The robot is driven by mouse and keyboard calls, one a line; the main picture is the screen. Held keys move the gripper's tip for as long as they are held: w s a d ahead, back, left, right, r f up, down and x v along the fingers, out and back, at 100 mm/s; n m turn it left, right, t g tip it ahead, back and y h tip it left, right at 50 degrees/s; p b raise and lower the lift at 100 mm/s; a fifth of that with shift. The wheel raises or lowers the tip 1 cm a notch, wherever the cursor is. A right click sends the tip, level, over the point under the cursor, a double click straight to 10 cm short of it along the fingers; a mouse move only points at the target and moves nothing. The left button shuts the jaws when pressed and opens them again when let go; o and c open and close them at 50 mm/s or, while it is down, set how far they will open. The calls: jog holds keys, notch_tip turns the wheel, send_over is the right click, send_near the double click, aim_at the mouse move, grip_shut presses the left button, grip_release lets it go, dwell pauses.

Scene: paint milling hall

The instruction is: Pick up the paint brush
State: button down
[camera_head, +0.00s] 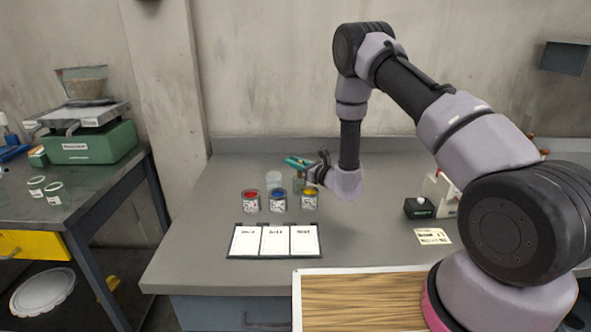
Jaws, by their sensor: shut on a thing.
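The paint brush (296,163) shows as a small teal-green bar above the middle of the grey table. My gripper (313,170) is at its right end and is shut on it. The brush lies roughly level, tilted slightly, above the paint cans. Its bristles are too small to make out, and its right end is hidden by the jaws.
White cards (275,241) lie in front. A dark box (419,208) and a label card (432,236) are to the right.

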notch_tip(320, 180, up, 10)
jog(key=shift+f, duration=0.15)
dwell(0.3)
dwell(1.8)
